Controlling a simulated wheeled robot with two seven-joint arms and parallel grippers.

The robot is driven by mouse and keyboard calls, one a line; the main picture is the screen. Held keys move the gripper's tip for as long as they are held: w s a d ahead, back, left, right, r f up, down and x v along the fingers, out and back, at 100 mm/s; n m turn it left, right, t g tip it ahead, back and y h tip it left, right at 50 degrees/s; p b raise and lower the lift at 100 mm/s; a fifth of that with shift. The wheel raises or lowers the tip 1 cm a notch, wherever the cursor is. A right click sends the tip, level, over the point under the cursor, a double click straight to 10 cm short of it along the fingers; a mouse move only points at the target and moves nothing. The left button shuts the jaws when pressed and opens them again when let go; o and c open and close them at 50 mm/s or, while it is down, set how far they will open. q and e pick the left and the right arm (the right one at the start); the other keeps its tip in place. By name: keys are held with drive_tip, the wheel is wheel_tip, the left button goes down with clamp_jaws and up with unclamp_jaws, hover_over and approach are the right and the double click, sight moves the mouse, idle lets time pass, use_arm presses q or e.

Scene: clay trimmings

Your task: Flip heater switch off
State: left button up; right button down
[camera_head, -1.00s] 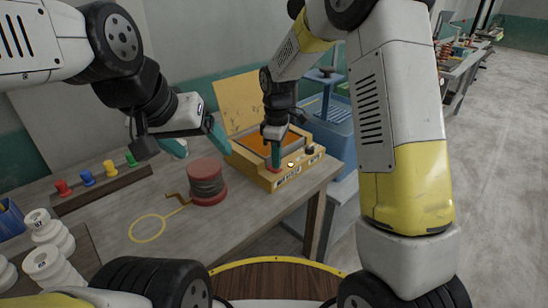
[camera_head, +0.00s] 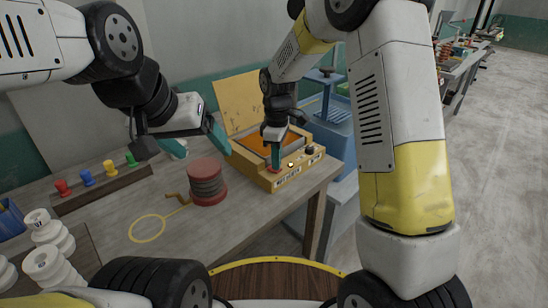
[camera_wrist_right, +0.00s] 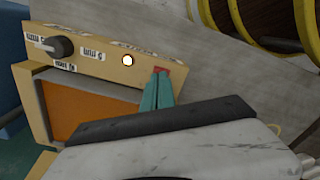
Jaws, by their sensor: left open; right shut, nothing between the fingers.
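The heater is a yellow box (camera_head: 262,174) with a raised lid (camera_head: 238,103) and an orange panel (camera_head: 258,139). It stands near the table's right end. Its red switch (camera_wrist_right: 162,70) is on the control strip, partly hidden behind my right fingers. A small round light (camera_wrist_right: 128,60) beside it looks bright. My right gripper (camera_head: 275,164) is shut and empty, its teal tips at the switch; I cannot tell whether they touch it or which way it is set. My left gripper (camera_head: 197,143) is open and empty, left of the heater and above the table.
A dark knob (camera_wrist_right: 58,46) is further along the control strip. A red wire spool (camera_head: 207,182) and a yellow loop (camera_head: 147,228) lie left of the heater. A rack with coloured pegs (camera_head: 103,188) and white spools (camera_head: 45,265) are further left. A blue tub (camera_head: 335,128) stands behind.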

drive_tip(key=shift+r, duration=3.15)
drive_tip(key=shift+r, duration=0.1)
drive_tip(key=s+d+r+m+t+y, duration=0.25)
drive_tip(key=s+d+r+m, duration=0.45)
drive_tip(key=s+d+r, duration=0.4)
drive_tip(key=s+d+r+m+t, duration=0.2)
drive_tip(key=s+m, duration=0.5)
drive_tip(key=s, duration=0.5)
drive_tip(key=shift+d+t, duration=0.6)
drive_tip(key=shift+t, duration=0.25)
drive_tip(key=shift+s+r, duration=0.1)
